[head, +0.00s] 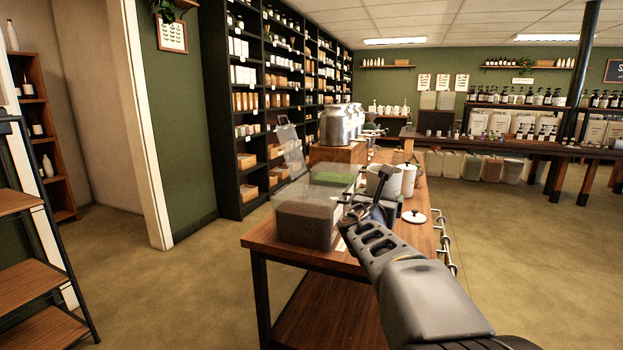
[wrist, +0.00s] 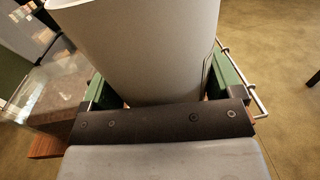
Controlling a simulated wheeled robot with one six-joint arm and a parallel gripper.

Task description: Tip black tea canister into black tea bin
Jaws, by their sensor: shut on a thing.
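A pale off-white canister (head: 382,183) shows just beyond my gripper (head: 372,208), near the counter's right side. In the wrist view the canister (wrist: 140,45) fills the middle, between green finger pads, and my gripper (wrist: 163,88) is shut on it. It looks close to upright; its contents are hidden. A clear bin (head: 305,222) with dark brown loose contents stands on the counter's near left corner, left of my gripper. Part of this bin (wrist: 45,98) also shows at the left of the wrist view, apart from the canister. I cannot read any label on either.
A second clear bin (head: 332,178) with green contents stands behind the dark one. A white lid (head: 413,216) lies on the wooden counter (head: 340,262), right of my gripper. Another white canister (head: 409,180) stands close behind. A metal rail (head: 445,240) runs along the right edge.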

